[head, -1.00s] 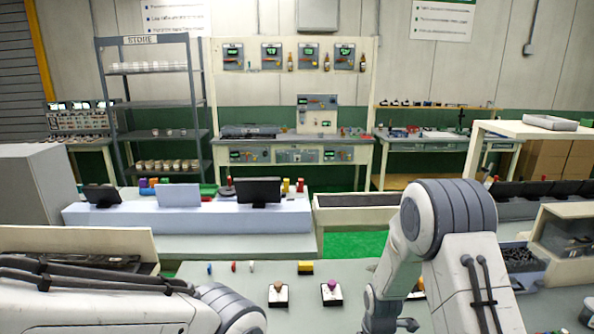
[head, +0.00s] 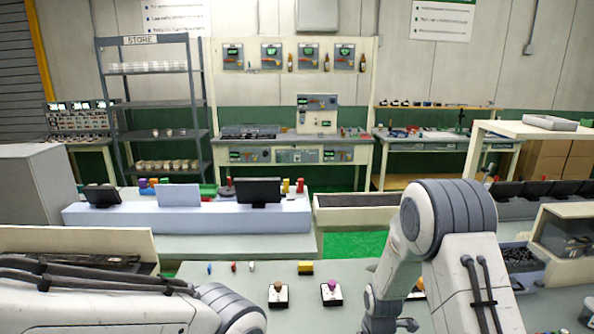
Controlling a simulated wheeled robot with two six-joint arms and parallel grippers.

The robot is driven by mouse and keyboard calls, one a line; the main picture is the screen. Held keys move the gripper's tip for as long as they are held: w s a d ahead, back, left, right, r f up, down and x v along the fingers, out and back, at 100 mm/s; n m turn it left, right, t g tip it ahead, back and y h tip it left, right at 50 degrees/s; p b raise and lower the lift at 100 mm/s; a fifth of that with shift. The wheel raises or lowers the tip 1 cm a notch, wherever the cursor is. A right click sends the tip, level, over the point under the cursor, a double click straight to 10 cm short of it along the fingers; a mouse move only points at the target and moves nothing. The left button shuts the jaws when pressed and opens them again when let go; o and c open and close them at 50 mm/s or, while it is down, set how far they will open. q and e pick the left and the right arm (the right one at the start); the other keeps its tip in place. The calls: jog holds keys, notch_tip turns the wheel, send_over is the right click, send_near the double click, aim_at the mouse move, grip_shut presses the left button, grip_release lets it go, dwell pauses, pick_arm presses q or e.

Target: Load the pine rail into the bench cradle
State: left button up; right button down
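I cannot make out a pine rail or a bench cradle for certain in the head view. The near grey bench top (head: 345,270) carries two small white square blocks with round knobs, one brown-topped (head: 278,288) and one purple-topped (head: 332,287). My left arm lies across the lower left, and its gripper is out of the picture. My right arm bends down at the lower right. Its gripper is below the picture edge or hidden, so I cannot see what it holds.
A yellow block (head: 305,267) and several small coloured pegs stand at the bench's back. A cream trough (head: 356,200) stands beyond it. A bin of dark parts (head: 523,262) is at the right. A shelf rack marked STORE (head: 155,104) stands at the back left. Green floor shows between the benches.

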jog(key=shift+d, duration=0.25)
dwell(0.4)
jog(key=c, duration=0.6)
grip_release()
notch_tip(320, 180, up, 10)
jog(key=b, duration=0.2)
jog(key=shift+r, duration=0.2)
